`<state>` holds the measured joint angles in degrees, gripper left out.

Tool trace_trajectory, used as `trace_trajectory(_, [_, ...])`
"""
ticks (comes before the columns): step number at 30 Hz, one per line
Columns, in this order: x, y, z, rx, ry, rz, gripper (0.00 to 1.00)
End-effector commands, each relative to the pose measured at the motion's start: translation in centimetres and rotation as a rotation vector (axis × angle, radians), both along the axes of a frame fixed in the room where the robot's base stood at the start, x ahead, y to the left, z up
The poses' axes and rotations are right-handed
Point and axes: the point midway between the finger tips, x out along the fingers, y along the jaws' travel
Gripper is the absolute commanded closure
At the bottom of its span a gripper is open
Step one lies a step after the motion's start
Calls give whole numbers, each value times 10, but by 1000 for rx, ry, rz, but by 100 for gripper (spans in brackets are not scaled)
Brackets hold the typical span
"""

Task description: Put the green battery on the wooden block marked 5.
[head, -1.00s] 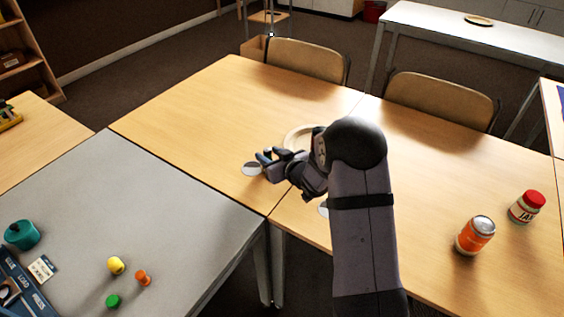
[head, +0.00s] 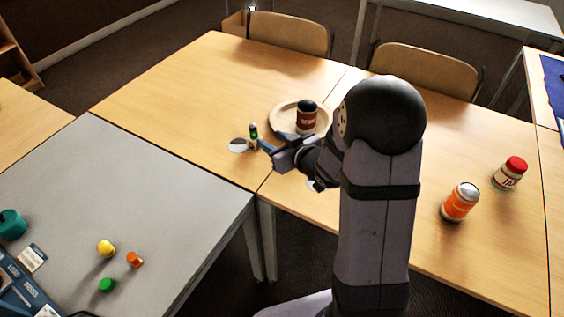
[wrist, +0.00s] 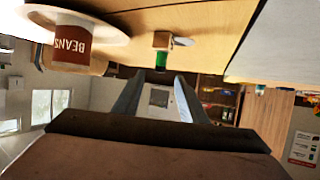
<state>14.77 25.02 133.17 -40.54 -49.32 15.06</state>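In the wrist view, which is upside down, the green battery (wrist: 161,58) rests on a small wooden block (wrist: 161,40). No number can be read on the block. My gripper (head: 271,143) is open and points at the battery. In the wrist view, its two fingers (wrist: 160,80) are spread with nothing gripped between them, and the battery shows beyond the fingertips.
A round plate (head: 279,112) holds a can marked BEANS (head: 306,117) behind my gripper. A pale disc (head: 238,145) lies left of the battery. An orange can (head: 460,202) and a red-lidded jar (head: 510,173) stand at the right. The far left of the wood table is clear.

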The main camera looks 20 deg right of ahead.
Motion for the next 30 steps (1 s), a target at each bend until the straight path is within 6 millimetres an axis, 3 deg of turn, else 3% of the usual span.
trace_trajectory(5, [-8,-8,-7,-52,73,-49,62])
trace_trajectory(11, [-46,-29,-26,-154,293,-176,62])
trace_trajectory(17, [-126,-36,-45,-215,611,-282,62])
trace_trajectory(24, [-231,-15,-50,-206,960,-305,62])
trace_trajectory(30, [-281,3,-46,-185,1120,-281,62])
